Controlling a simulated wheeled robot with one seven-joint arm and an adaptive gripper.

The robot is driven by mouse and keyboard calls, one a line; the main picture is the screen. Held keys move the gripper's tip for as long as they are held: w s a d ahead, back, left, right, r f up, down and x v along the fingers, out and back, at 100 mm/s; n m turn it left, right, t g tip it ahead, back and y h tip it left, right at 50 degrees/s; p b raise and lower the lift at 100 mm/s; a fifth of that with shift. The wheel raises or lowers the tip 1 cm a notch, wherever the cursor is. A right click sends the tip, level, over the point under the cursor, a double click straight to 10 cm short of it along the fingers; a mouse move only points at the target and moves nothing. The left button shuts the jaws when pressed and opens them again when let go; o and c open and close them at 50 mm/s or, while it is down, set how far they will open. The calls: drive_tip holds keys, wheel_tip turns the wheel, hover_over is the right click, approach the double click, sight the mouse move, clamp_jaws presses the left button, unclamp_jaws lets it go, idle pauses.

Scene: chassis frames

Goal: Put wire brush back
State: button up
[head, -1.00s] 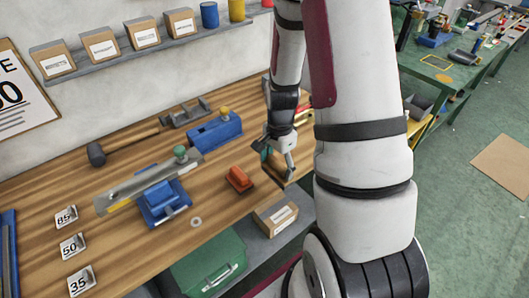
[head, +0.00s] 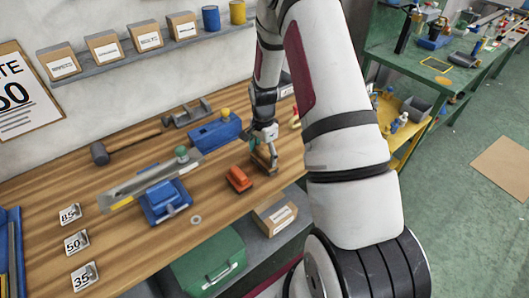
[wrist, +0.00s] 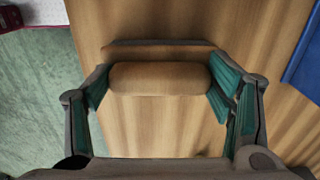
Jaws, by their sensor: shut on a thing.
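My gripper (head: 264,140) is over the right part of the wooden workbench (head: 110,255). It is shut on the wire brush (head: 263,160), a brown, wood-coloured block, in the head view. In the wrist view the brush's rounded wooden back (wrist: 160,78) lies between the two green-padded fingers of my gripper (wrist: 160,90). Its bristles cannot be made out there. The brush is close over the bench top, just right of the orange block (head: 238,179). I cannot tell whether it touches the wood.
A blue vise-like tool (head: 163,200) holding a long bar, a blue box-like tool (head: 215,132) and a hammer (head: 100,153) are on the bench. Number tags line its left side. A shelf (head: 130,55) with cartons runs along the wall. Bare wood surrounds the orange block.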

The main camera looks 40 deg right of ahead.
drive_tip(key=o, duration=1.2)
drive_tip(key=shift+f, duration=0.1)
